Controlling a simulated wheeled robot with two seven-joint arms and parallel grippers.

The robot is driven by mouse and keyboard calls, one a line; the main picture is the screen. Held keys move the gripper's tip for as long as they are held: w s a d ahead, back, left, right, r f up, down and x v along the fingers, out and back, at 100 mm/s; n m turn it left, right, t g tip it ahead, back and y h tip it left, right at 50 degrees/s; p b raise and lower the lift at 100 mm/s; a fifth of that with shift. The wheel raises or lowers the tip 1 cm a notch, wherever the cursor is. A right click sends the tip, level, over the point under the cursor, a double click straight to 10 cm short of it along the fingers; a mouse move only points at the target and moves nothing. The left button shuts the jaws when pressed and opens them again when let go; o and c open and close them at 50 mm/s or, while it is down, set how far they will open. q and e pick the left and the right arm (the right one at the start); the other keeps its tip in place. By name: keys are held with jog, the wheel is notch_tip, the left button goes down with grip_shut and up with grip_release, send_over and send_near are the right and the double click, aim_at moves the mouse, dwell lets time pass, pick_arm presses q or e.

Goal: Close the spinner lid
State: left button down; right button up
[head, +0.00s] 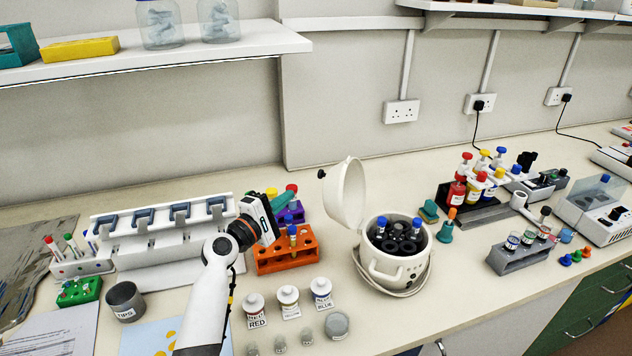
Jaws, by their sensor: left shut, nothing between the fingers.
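The spinner (385,268) is a white round pot on the bench, right of centre, with blue-capped tubes in its dark rotor. Its white lid (347,197) stands open, upright at the left rear of the bowl, with a small black knob on its outer left face. My left gripper (271,216) is shut and empty, over the rack area to the left of the lid and apart from it. Its fingertips are hard to make out against the things behind. My right gripper is not in view.
An orange rack (284,262) stands just below my left gripper, between it and the spinner. Labelled white-capped jars (289,301) stand in front. A teal-and-orange bulb (447,226) and a dark bottle rack (478,214) are right of the spinner.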

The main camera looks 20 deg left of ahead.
pick_arm(q)
jog(key=w+d+p, duration=0.3)
jog(key=w+d, duration=0.3)
jog(key=shift+w+r, duration=0.15)
jog(key=shift+r, duration=0.15)
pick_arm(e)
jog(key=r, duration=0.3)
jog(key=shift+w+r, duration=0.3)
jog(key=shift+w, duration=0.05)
pick_arm(q)
jog(key=shift+r, duration=0.15)
